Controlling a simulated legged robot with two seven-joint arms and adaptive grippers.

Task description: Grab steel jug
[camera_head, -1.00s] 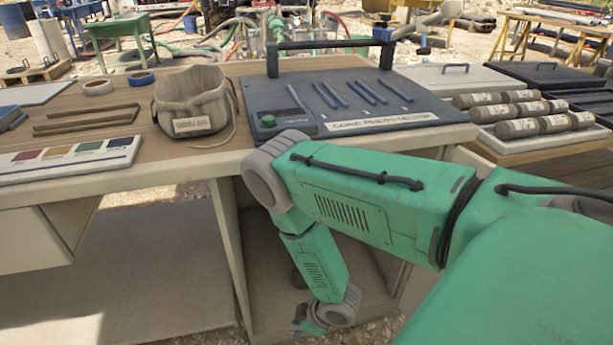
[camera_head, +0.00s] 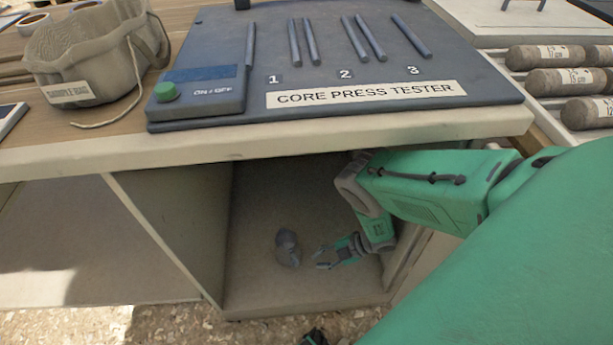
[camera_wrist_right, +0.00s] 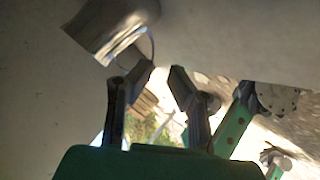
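The steel jug (camera_head: 287,248) is a small grey metal vessel standing in the open compartment under the bench. In the right wrist view the jug (camera_wrist_right: 112,28) is shiny, at the upper left, with a thin curved handle towards the fingers. My right gripper (camera_head: 317,258) is inside the compartment, just right of the jug. Its two fingers are apart with nothing between them, as the right wrist view (camera_wrist_right: 160,72) also shows. The fingertips are close to the handle; whether they touch it I cannot tell. I cannot make out my left gripper.
The bench top edge (camera_head: 330,140) overhangs the compartment, with side panels (camera_head: 175,215) left and right of it. A core press tester (camera_head: 380,115) stands on top. A fabric bag (camera_head: 85,60) is at left, core samples (camera_head: 560,80) at right.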

